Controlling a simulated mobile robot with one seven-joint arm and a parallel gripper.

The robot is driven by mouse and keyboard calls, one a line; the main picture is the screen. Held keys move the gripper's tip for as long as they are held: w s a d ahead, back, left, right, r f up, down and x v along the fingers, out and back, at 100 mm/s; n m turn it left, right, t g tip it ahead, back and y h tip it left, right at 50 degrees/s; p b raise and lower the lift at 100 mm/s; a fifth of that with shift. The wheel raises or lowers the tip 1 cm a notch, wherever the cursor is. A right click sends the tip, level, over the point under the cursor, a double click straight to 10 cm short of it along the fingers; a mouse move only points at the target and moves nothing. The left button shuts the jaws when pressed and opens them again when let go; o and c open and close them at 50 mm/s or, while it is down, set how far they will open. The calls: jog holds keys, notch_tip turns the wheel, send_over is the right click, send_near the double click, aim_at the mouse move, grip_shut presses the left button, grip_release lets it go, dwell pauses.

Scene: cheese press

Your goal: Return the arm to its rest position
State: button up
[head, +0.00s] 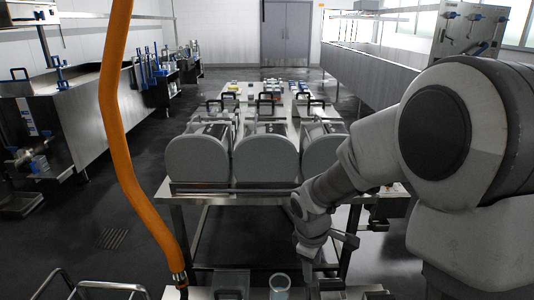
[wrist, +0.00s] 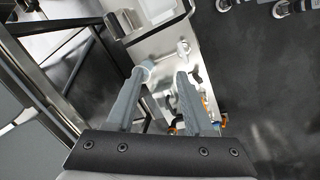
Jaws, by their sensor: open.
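My arm reaches in from the right side of the head view and bends down toward the near edge of a steel surface. My gripper (head: 326,258) hangs low there, pointing down. In the wrist view my gripper (wrist: 162,74) shows two grey fingers spread apart, with nothing held between them. A small pale round piece (wrist: 146,66) shows at the left fingertip; whether it touches the finger I cannot tell.
A pale cup (head: 280,284) stands just left of my gripper. Grey rounded moulds (head: 265,160) line the steel table (head: 240,200) ahead. An orange hose (head: 112,100) hangs at left. Steel vats (head: 80,115) flank both sides. Dark floor (head: 80,215) lies open at left.

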jog(key=s+d+r+m+t+y, duration=0.1)
jog(key=s+d+r+m+t, duration=0.25)
jog(key=s+r+m, duration=1.2)
jog(key=s+r+n+p, duration=0.1)
jog(key=r+n+p, duration=0.1)
jog(key=r+p, duration=0.6)
jog(key=s+r+n+p, duration=0.1)
jog(key=s+r+p, duration=0.1)
jog(key=r+p, duration=0.6)
notch_tip(320, 180, up, 3)
jog(key=shift+s+a+f+n, duration=0.1)
jog(key=shift+s+a+n, duration=0.15)
jog(key=shift+n, duration=0.1)
